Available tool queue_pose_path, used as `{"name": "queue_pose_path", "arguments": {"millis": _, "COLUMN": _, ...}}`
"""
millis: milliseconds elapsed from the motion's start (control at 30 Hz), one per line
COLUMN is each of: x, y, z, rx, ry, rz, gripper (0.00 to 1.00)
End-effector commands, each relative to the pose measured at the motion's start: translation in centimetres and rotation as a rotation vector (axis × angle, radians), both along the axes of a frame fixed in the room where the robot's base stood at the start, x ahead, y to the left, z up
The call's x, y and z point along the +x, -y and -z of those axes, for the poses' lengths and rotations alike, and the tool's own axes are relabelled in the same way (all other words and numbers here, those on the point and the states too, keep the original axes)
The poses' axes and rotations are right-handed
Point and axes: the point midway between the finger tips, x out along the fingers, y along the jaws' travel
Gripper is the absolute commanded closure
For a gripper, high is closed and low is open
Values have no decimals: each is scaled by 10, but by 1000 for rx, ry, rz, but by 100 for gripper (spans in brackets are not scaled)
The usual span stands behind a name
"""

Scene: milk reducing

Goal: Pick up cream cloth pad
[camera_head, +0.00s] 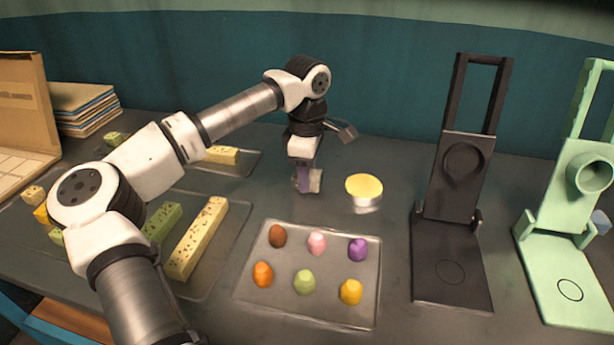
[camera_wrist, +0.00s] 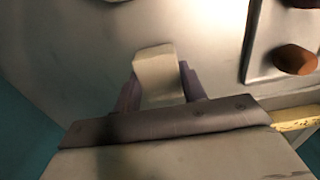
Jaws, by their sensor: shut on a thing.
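The cream cloth pad (camera_wrist: 158,73) is between the two purple fingers of my gripper (camera_wrist: 160,90) in the wrist view. In the head view, my gripper (camera_head: 307,181) points down at the back middle of the grey table, and a small pale edge of the pad (camera_head: 316,181) shows beside the fingers. The gripper is shut on the pad. The fingers hide part of the pad, and I cannot tell whether it touches the table.
A round tin with a yellow top (camera_head: 364,190) stands just right of my gripper. A tray (camera_head: 330,312) with several coloured lumps lies in front. A black stand (camera_head: 452,262) and a mint-green stand (camera_head: 567,285) are at right. Trays with speckled bars (camera_head: 197,240) lie at left.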

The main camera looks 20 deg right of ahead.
Motion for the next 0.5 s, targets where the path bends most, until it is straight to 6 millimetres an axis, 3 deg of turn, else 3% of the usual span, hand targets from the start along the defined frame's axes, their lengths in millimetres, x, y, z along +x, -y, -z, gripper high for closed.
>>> {"name": "queue_pose_path", "arguments": {"millis": 167, "x": 0, "y": 0, "z": -26, "rx": -1, "ry": 3, "rz": 0, "gripper": 81}}
{"name": "queue_pose_path", "arguments": {"millis": 500, "x": 0, "y": 1, "z": -117, "rx": 0, "ry": 2, "rz": -1, "gripper": 81}}
